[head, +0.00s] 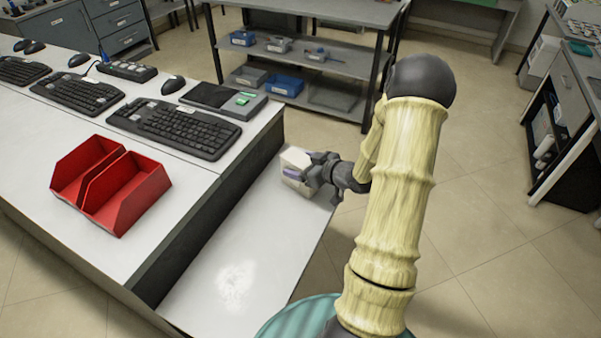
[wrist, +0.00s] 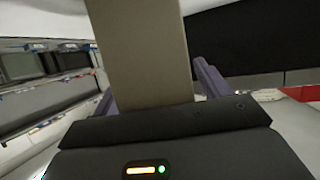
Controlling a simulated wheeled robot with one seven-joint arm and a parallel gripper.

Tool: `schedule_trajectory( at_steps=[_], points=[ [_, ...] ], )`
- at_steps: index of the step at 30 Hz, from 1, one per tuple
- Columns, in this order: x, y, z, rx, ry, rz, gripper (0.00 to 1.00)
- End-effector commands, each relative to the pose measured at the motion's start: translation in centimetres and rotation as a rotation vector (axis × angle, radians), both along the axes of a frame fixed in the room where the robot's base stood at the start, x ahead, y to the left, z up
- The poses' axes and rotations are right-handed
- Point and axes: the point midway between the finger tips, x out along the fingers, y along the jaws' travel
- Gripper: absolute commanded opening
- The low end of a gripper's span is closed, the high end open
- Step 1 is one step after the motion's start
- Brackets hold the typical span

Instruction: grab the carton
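The carton (head: 294,160) is a pale, whitish box with a purple patch, at the far end of the low white table in the head view. My gripper (head: 311,175) is at its right side, reaching in from the right. In the wrist view the carton (wrist: 140,50) is a tall brownish-grey face between my two purple fingers, very near the palm. One finger is on each side, close to its edges. Whether both fingers press on it is unclear.
A higher white bench with red bins (head: 125,190), keyboards (head: 176,127) and a black-and-grey device (head: 222,100) stands left of the low table (head: 235,265). A grey shelf rack (head: 300,50) stands beyond. The low table's near part is clear.

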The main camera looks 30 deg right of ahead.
Motion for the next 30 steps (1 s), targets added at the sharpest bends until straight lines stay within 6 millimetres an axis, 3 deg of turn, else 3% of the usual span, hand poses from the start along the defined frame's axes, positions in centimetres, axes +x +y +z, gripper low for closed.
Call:
schedule_trajectory(
  at_steps=[1,7,20,30],
  points=[
    [0.0,0.0,0.0,0.000,0.000,0.000,0.68],
    [0.0,0.0,0.0,0.000,0.000,0.000,0.28],
    [0.0,0.0,1.0,-0.002,-0.002,0.001,0.28],
    [0.0,0.0,6.6,-0.006,-0.005,0.001,0.28]
  ],
)
